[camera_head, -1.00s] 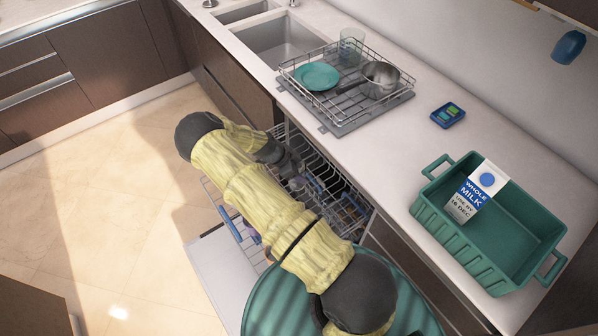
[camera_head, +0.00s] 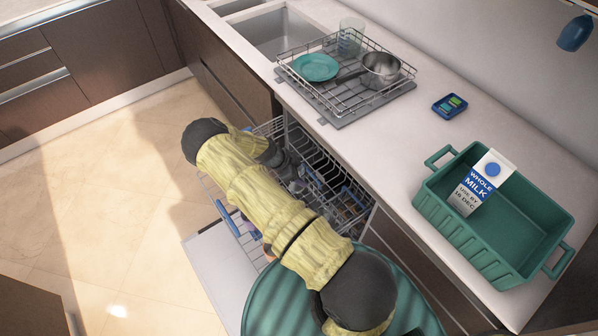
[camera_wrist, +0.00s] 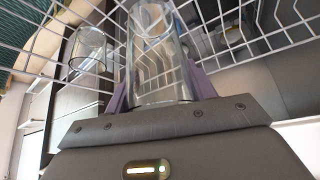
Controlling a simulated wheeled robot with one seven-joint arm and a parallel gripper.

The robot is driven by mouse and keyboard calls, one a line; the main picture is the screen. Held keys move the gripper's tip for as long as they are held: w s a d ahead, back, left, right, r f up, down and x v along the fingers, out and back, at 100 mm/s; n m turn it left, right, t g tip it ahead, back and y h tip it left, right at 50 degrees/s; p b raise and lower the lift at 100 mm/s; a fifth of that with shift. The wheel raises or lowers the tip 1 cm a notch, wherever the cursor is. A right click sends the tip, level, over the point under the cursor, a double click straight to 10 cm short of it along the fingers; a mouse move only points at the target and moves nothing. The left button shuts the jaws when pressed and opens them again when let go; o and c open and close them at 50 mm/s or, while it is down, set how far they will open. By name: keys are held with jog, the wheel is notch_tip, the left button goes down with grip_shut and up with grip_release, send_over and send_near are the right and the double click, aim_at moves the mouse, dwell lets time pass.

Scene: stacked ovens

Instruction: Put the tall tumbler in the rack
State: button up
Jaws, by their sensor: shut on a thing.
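In the wrist view my gripper (camera_wrist: 158,84) is shut on a clear tall tumbler (camera_wrist: 155,55), with one purple finger on each side of the glass. White rack wires (camera_wrist: 240,38) cross close around and behind the tumbler; I cannot tell if it touches them. In the head view my gripper (camera_head: 287,168) is over the pulled-out dishwasher rack (camera_head: 330,183), and my arm covers much of that rack. The tumbler is hard to make out there.
A second clear glass (camera_wrist: 88,48) stands left of the tumbler in the wrist view. On the counter, a wire drying rack (camera_head: 352,104) holds a teal plate (camera_head: 316,67), a pan (camera_head: 381,69) and a glass (camera_head: 351,37). A green crate (camera_head: 462,240) holds a milk carton (camera_head: 484,183).

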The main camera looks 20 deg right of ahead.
jog(key=shift+f+b, duration=2.65)
jog(key=shift+f, duration=0.55)
jog(key=shift+w, duration=0.1)
jog(key=o, duration=1.2)
jog(key=shift+d, duration=0.1)
jog(key=shift+a+r, duration=0.25)
jog(key=shift+a, duration=0.1)
jog(key=b+v, duration=0.1)
jog(key=v, duration=1.5)
jog(key=shift+r+b, duration=0.35)
jog(key=shift+b, duration=0.05)
